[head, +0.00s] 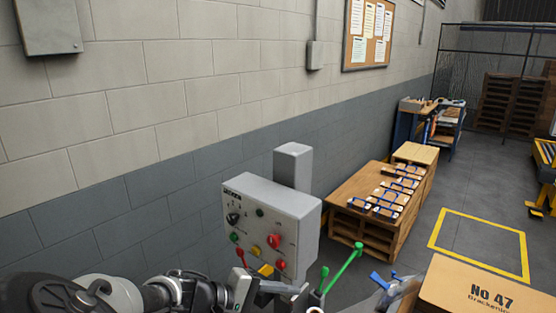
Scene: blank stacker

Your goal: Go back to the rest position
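My arm reaches in from the lower left along the bottom edge of the head view. My gripper (275,287) is at its end, low in the picture, just below the grey control box (283,222). I cannot tell whether it touches the box. Its fingers are small and partly confused with the parts around them, so whether they are open or shut does not show. No held object can be made out.
The control box carries red, green, yellow and black knobs. Green levers (345,266) and a blue lever (379,280) stand right of my gripper. A cardboard box (490,286) is at lower right. Wooden crates (372,232) stand along the wall. A yellow-outlined floor square (480,244) is empty.

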